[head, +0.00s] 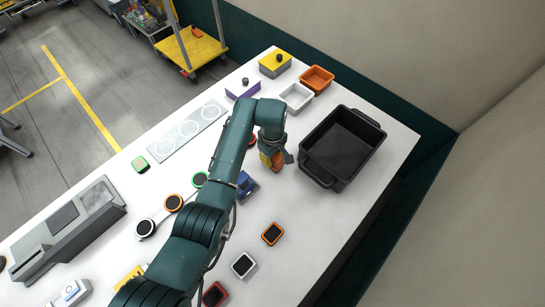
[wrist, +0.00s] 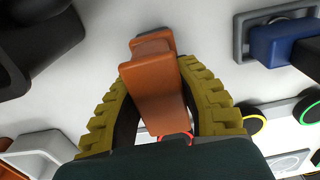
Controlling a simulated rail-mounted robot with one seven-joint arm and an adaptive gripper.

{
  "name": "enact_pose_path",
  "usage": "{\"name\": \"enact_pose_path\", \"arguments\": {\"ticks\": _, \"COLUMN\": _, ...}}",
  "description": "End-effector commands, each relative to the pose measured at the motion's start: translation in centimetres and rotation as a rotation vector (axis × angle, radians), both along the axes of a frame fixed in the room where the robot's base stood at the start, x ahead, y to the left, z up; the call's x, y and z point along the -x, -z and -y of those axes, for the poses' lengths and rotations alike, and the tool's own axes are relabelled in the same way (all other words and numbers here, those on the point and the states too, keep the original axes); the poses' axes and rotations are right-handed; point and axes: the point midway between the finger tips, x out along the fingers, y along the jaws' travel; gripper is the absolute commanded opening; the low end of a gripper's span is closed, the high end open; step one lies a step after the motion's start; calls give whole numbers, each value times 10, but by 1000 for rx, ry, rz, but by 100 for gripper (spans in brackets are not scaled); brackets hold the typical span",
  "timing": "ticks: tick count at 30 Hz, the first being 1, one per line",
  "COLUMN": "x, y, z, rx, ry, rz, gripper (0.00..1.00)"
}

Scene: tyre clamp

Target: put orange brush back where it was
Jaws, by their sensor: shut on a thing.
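The orange brush (wrist: 155,80) is between the two yellow ribbed fingers of my gripper (wrist: 165,95) in the wrist view. It shows as an orange block with a dark grey part at its far end. In the head view, my gripper (head: 271,158) is over the white table, between the black bin and a blue item, and a bit of the orange brush (head: 278,161) shows at the fingers. The arm hides part of it. I cannot tell whether the brush touches the table.
A black bin (head: 336,150) stands right of my gripper, and the blue item (head: 247,187) sits close on its left. White (head: 296,97) and orange (head: 317,78) trays stand behind. An orange-rimmed square item (head: 272,234) lies in front. The table right of that is clear.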

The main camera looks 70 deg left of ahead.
Motion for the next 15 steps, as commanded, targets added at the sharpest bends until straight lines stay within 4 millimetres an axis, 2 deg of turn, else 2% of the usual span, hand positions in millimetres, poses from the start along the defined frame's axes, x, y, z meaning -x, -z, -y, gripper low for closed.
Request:
{"name": "enact_pose_path", "arguments": {"ticks": 3, "x": 0, "y": 4, "z": 0, "rx": 1, "ry": 0, "rz": 0, "gripper": 1}}
{"name": "enact_pose_path", "arguments": {"ticks": 4, "x": 0, "y": 4, "z": 0, "rx": 1, "ry": 0, "rz": 0, "gripper": 36}}
{"name": "enact_pose_path", "arguments": {"ticks": 6, "x": 0, "y": 4, "z": 0, "rx": 2, "ry": 0, "rz": -1, "gripper": 49}}
{"name": "enact_pose_path", "arguments": {"ticks": 7, "x": 0, "y": 4, "z": 0, "rx": 2, "ry": 0, "rz": -1, "gripper": 52}}
{"name": "enact_pose_path", "arguments": {"ticks": 15, "x": 0, "y": 2, "z": 0, "rx": 1, "ry": 0, "rz": 0, "gripper": 52}}
